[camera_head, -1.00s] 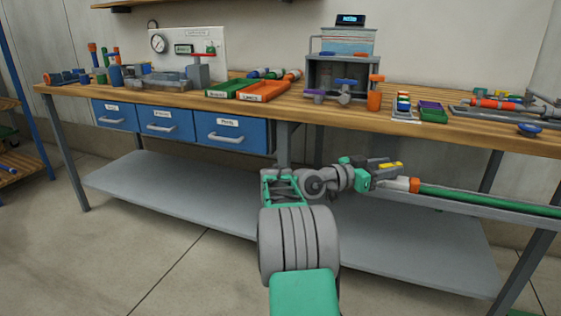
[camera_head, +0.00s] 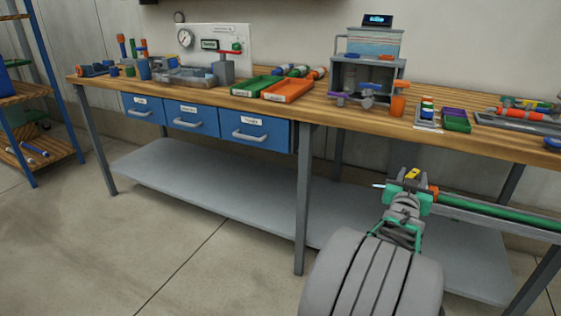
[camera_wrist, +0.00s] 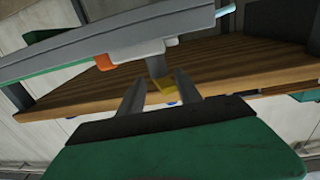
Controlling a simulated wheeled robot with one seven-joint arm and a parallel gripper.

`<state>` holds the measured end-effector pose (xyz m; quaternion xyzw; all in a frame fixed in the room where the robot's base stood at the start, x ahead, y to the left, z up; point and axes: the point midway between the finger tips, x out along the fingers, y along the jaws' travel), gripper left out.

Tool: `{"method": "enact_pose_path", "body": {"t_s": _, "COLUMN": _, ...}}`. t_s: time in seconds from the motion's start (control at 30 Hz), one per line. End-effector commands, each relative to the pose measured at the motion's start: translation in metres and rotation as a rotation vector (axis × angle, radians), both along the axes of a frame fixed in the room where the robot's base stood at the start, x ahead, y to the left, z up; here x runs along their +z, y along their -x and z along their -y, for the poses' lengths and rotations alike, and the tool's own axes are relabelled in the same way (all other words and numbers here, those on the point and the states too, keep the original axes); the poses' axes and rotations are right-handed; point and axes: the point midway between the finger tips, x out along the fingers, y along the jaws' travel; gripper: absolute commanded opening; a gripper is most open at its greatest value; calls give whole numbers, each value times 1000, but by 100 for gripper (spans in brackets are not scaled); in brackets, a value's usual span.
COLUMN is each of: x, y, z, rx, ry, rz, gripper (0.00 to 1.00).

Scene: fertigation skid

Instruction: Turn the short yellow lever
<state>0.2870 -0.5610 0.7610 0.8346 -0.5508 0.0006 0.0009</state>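The short yellow lever (camera_head: 413,174) sits on a grey valve body in line with a green pipe, in front of the bench.
An orange collar (camera_head: 434,192) joins the valve to the green pipe (camera_head: 490,212), which runs right along a grey rail. The wooden bench top (camera_head: 330,113) is behind, with trays, a pump unit (camera_head: 366,72) and tools. A grey lower shelf (camera_head: 220,193) lies below.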

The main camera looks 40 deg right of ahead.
Motion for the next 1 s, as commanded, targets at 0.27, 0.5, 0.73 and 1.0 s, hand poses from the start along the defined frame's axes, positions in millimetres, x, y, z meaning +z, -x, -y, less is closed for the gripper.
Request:
{"method": "enact_pose_path", "body": {"t_s": 0.27, "x": 4, "y": 19, "z": -32, "rx": 64, "ry": 1, "rz": 0, "gripper": 40}}
{"method": "enact_pose_path", "body": {"t_s": 0.5, "x": 10, "y": 22, "z": -76, "rx": 96, "ry": -18, "rz": -11, "gripper": 40}}
{"method": "enact_pose_path", "body": {"t_s": 0.73, "x": 20, "y": -24, "z": -103, "rx": 203, "ry": -102, "rz": -62, "gripper": 40}}
{"method": "enact_pose_path", "body": {"t_s": 1.0, "x": 33, "y": -70, "z": -143, "rx": 324, "ry": -194, "rz": -134, "gripper": 40}}
